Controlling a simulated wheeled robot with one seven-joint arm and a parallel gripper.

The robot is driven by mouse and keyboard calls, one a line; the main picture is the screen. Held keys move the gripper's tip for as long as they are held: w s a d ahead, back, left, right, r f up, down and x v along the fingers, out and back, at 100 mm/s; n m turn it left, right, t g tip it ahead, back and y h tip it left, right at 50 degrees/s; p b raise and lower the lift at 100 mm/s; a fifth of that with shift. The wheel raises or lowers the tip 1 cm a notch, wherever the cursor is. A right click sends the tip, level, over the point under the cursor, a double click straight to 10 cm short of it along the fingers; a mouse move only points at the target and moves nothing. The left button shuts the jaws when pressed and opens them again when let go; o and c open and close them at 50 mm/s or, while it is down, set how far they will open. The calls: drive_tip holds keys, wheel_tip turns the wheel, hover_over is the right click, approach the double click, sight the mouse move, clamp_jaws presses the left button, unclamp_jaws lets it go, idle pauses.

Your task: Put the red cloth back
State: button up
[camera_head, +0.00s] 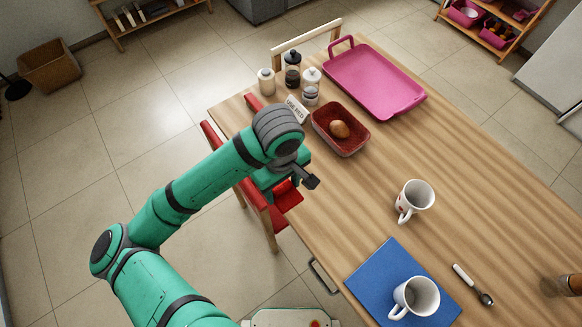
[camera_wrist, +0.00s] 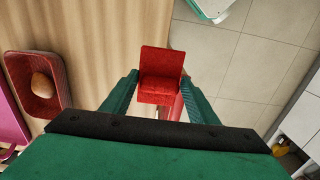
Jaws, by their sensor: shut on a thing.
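The red cloth (camera_wrist: 161,62) is between the fingers of my gripper (camera_wrist: 161,80) in the wrist view. It looks like a folded red piece, with its upper part standing past the fingertips. My gripper is shut on it, over the table's edge. In the head view my wrist hides most of the gripper; red shows just below it, but I cannot tell cloth from chair there.
A red bin (camera_head: 352,147) with a brown, roundish item (camera_head: 339,129) stands by a "USE RED" sign (camera_head: 296,109), shakers and a pink tray (camera_head: 375,82). A red chair (camera_head: 262,212) is at the edge. Mugs, a blue mat (camera_head: 372,281) and a spoon lie nearer.

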drive_tip(key=w+f, duration=0.2)
drive_tip(key=w, duration=0.1)
drive_tip(key=w+d+f, duration=0.1)
drive_tip(key=w+f, duration=0.2)
drive_tip(key=w+d+f, duration=0.1)
drive_tip(key=w+f, duration=0.2)
drive_tip(key=w, duration=0.1)
drive_tip(key=shift+w+f, duration=0.15)
drive_tip(key=shift+f, duration=1.6)
drive_tip(key=shift+f, duration=0.1)
drive_tip(key=o, duration=1)
